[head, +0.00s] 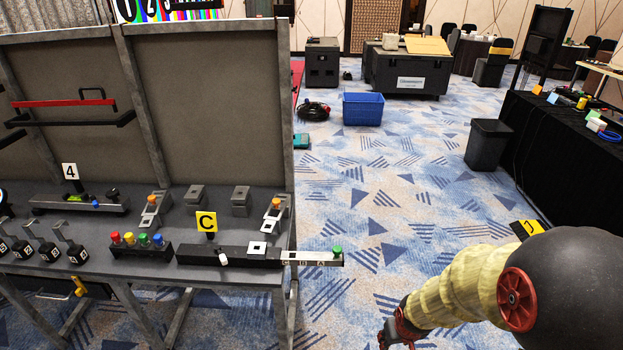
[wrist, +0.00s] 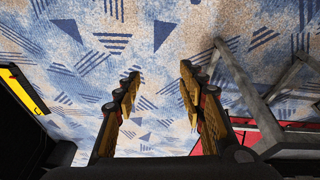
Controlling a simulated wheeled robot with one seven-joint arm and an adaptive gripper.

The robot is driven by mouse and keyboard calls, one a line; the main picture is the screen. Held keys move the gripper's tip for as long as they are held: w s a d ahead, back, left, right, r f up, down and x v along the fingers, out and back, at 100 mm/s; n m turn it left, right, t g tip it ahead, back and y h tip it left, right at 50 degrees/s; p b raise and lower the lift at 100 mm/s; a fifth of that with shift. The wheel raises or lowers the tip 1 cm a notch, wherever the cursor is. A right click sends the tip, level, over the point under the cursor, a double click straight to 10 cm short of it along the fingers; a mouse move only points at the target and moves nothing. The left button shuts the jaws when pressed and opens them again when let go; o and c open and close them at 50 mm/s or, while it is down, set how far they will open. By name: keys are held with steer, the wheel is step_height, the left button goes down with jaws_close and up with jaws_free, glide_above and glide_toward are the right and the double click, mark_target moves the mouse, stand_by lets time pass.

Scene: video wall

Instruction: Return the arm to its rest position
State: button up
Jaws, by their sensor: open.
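My gripper (head: 398,332) shows at the bottom of the head view, in front of my arm, over the patterned carpet and to the right of the bench. In the wrist view my gripper (wrist: 158,92) has its two fingers well apart with nothing between them. Only carpet shows beyond the fingertips. My arm reaches in from the right edge of the head view, with a large dark rounded link and a yellowish section. The gripper touches nothing that I can see.
A grey metal bench (head: 240,274) with a sliding bar marked C, coloured knobs and small fixtures stands at left. Its frame (wrist: 262,92) shows at right in the wrist view. A black-draped table (head: 553,150), a bin (head: 487,145) and a blue crate (head: 362,109) stand farther off. Carpet between is clear.

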steer(key=s+a+r+t, duration=0.1)
steer(key=s+r, duration=0.4)
steer(key=r, duration=0.6)
steer(key=s+a+r+p, duration=0.1)
steer(key=s+r, duration=0.4)
steer(key=r, duration=0.5)
steer(key=s+a+r+m+t, duration=0.1)
steer(key=s+r, duration=0.5)
steer(key=r, duration=0.5)
steer(key=shift+a+r+t+y+p, duration=0.3)
steer(key=shift+a+r+p, duration=0.05)
steer(key=shift+a, duration=0.05)
steer(key=shift+w, duration=0.1)
steer(key=shift+c, duration=1)
